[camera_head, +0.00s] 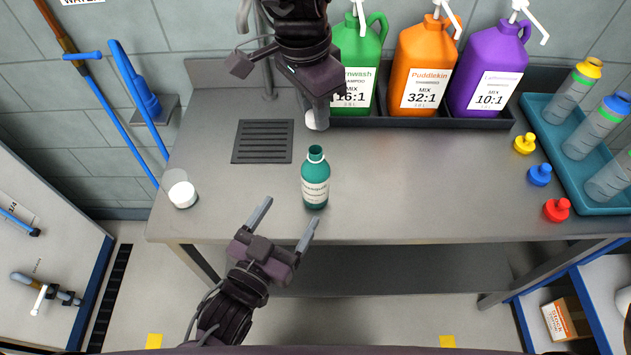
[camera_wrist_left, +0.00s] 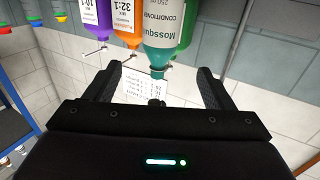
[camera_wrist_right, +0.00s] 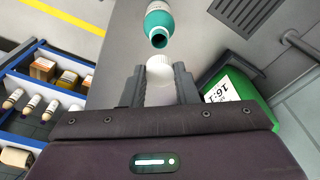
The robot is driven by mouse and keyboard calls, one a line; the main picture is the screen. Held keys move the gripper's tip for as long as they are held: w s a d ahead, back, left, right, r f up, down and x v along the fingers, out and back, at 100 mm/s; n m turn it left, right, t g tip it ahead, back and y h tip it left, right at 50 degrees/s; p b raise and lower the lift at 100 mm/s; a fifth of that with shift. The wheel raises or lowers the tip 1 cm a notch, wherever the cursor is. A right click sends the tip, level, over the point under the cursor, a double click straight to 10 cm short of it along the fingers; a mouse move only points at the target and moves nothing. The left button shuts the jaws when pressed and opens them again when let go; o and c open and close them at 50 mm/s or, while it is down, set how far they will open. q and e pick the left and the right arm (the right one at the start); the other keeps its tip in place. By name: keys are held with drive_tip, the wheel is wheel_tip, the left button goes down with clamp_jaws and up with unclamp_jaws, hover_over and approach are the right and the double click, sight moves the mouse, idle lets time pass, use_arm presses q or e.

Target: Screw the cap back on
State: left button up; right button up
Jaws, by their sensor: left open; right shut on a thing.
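A teal bottle (camera_head: 315,182) with a pale label stands upright on the steel table, its neck open at the top. It also shows in the left wrist view (camera_wrist_left: 162,38) and the right wrist view (camera_wrist_right: 158,22). My right gripper (camera_head: 318,104) is shut on a white cap (camera_head: 317,119) just behind the bottle, apart from its neck. The cap shows between the fingers in the right wrist view (camera_wrist_right: 159,70). My left gripper (camera_head: 287,222) is open and empty in front of the bottle, its fingers pointing toward it without touching.
Green (camera_head: 361,62), orange (camera_head: 424,65) and purple (camera_head: 490,68) jugs stand in a dark tray at the back. A clear cup with white contents (camera_head: 182,190) is at the left edge. Coloured stoppers (camera_head: 540,175) and a teal tray (camera_head: 541,108) are at right. Mid-right table is clear.

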sight(309, 182)
use_arm(q)
drive_tip(key=x, duration=1.2)
drive_tip(key=c, duration=1.5)
drive_tip(key=shift+o, duration=0.2)
use_arm(e)
drive_tip(key=shift+f, duration=2.5)
drive_tip(key=shift+f, duration=0.1)
drive_tip(key=shift+f, duration=0.75)
drive_tip(key=shift+f, duration=0.6)
